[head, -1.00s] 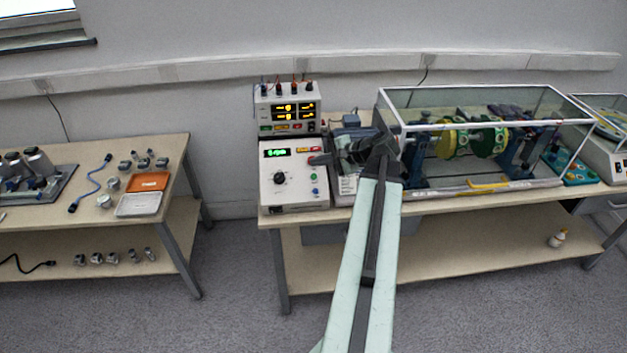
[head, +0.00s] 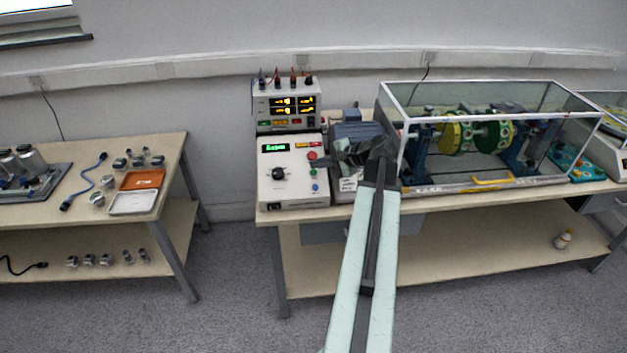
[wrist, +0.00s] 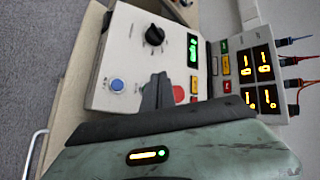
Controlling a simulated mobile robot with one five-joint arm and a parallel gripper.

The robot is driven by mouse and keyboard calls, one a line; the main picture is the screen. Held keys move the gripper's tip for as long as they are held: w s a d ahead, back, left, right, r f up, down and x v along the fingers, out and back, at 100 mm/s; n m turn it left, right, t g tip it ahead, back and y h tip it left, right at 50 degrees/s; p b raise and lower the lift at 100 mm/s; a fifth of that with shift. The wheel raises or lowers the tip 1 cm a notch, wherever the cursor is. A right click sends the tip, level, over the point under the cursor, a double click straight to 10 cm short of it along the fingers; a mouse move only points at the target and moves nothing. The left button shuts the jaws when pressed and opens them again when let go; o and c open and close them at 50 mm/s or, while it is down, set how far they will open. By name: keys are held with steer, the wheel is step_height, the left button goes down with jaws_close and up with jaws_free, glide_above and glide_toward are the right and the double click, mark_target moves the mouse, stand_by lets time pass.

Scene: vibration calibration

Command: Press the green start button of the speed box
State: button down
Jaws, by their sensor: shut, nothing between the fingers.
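The speed box (head: 268,185) is a pale box on the right bench with a green display, a black knob (head: 278,174) and a column of buttons. The red button (head: 312,155) is at the top, the small green button (head: 313,172) below it and the blue button (head: 315,187) lowest. My gripper (head: 319,163) is shut and empty, its tip at the button column.
A power supply (head: 287,126) with lit displays stands behind the speed box. A grey-blue motor unit (head: 355,131) and a framed clear case (head: 400,165) are to the right. The left table (head: 60,215) holds trays and small metal parts; a floor gap separates it from the bench.

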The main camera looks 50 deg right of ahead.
steer(key=shift+w+d+f+b, duration=0.15)
steer(key=shift+w+f+b, duration=0.15)
steer(key=shift+f, duration=0.25)
steer(key=shift+w+d+f+b, duration=0.15)
steer(key=shift+f+b, duration=0.15)
steer(key=shift+f, duration=0.25)
stand_by(1.1)
steer(key=shift+w+d+f+b, duration=0.1)
steer(key=shift+d+f+b, duration=0.05)
steer(key=shift+f+b, duration=0.2)
steer(key=shift+w+d+f+b, duration=0.1)
steer(key=shift+f+b, duration=0.25)
stand_by(0.5)
stand_by(0.3)
steer(key=shift+s+a+r+p, duration=0.2)
steer(key=shift+a+r+p, duration=0.05)
steer(key=shift+r+p, duration=0.5)
steer(key=r+p, duration=0.1)
steer(key=s+a+r+p, duration=0.1)
steer(key=r+p, duration=0.2)
steer(key=shift+s+a+r, duration=0.2)
steer(key=shift+s+r, duration=0.05)
steer(key=shift+s, duration=0.1)
